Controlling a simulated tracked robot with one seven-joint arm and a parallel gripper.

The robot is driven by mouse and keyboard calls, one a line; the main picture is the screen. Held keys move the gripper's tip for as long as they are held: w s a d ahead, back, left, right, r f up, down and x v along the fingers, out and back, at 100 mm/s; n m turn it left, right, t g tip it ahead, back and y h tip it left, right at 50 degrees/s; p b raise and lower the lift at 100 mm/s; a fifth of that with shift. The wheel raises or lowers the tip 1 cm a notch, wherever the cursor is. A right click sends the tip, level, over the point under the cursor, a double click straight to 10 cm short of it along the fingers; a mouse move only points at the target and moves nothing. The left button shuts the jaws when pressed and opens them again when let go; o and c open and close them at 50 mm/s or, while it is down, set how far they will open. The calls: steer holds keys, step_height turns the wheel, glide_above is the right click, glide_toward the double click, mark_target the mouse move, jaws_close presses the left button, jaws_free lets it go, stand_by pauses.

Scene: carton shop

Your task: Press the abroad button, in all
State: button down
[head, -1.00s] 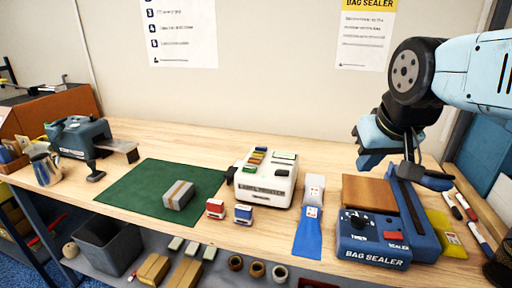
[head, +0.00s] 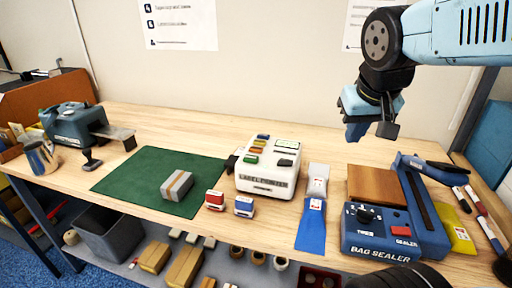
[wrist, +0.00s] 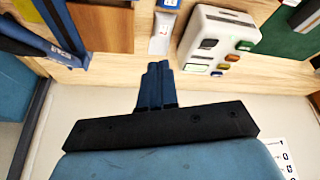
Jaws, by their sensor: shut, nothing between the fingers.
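The white label printer (head: 266,185) stands on the bench right of the green mat. A column of small coloured buttons (head: 258,148), blue, orange and green, runs along its top, beside dark panels. Any wording on these buttons is too small to read, so I cannot tell which is abroad. In the wrist view the printer (wrist: 213,32) and its buttons (wrist: 231,57) lie above and right of the fingers. My gripper (head: 357,132) is shut and empty, raised right of the printer and apart from it. Its closed blue fingers (wrist: 157,68) show in the wrist view.
The blue bag sealer (head: 385,240) with its raised lever stands at the right.

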steer(key=w+a+h, duration=0.1)
steer(key=w+a, duration=0.1)
steer(key=w, duration=0.5)
steer(key=n+t+h, duration=0.1)
steer(key=t+h, duration=0.1)
steer(key=h, duration=0.2)
glide_above(254, 149)
step_height(254, 149, down, 4)
steer(key=shift+s+f, duration=0.1)
steer(key=shift+f, duration=4.4)
steer(key=shift+f, duration=0.15)
steer(key=shift+f, duration=0.2)
